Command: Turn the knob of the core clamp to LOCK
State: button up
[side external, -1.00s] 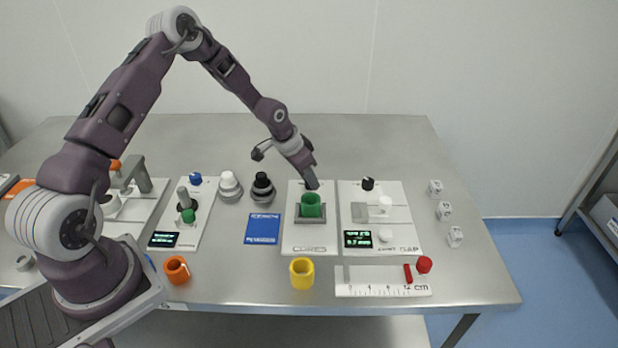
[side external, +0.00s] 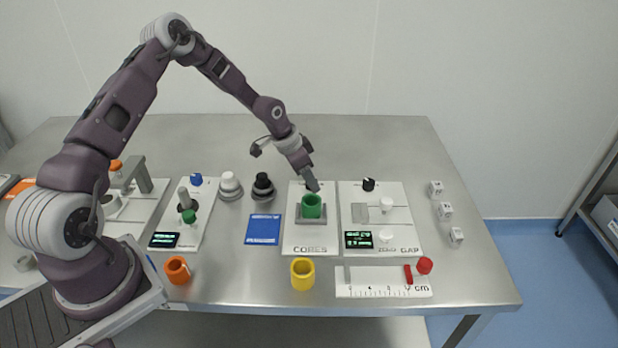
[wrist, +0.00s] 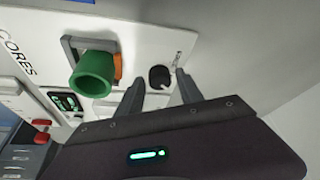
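The core clamp board (side external: 297,236), lettered CORES, carries a green core (side external: 312,206) upright in a grey holder. The green core also shows in the wrist view (wrist: 92,76). A black round knob (wrist: 160,77) with a white pointer mark sits at the board's end beyond the core. A small label beside the knob is too small to read. My gripper (wrist: 158,88) is open, its fingers apart and near either side of the knob; contact cannot be told. In the side view my gripper (side external: 314,187) hides the knob.
To the right is a board with another black knob (side external: 368,184) and a display (side external: 358,240). A blue booklet (side external: 263,229) lies left of the clamp board. A yellow core (side external: 302,274) and a ruler plate (side external: 370,290) are in front. White cubes (side external: 445,211) stand at right.

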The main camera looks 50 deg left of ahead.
jog(key=shift+o, duration=0.3)
jog(key=shift+r, duration=0.1)
jog(key=d+v, duration=0.1)
jog(key=v, duration=0.5)
jog(key=shift+s+a+r, duration=0.2)
jog(key=shift+a+r, duration=0.25)
jog(key=shift+a, duration=0.1)
jog(key=s+d+r+y, duration=0.1)
jog(key=s+d+r, duration=0.1)
jog(key=s+r, duration=0.3)
jog(key=s+d+r+n+y, duration=0.1)
jog(key=s+d+r, duration=0.1)
jog(key=s+r, duration=0.35)
jog(key=s+d+r+y, duration=0.1)
jog(key=s+d+r, duration=0.15)
jog(key=r, duration=0.55)
jog(key=s+d+r+n, duration=0.1)
jog(key=s+d+r, duration=0.1)
jog(key=s, duration=0.8)
jog(key=s+d+r+n+t+h, duration=0.1)
jog(key=s+d+r+n, duration=0.1)
jog(key=s, duration=0.8)
jog(key=shift+s+d+r, duration=0.4)
jog(key=shift+d+r, duration=0.15)
jog(key=shift+d, duration=0.6)
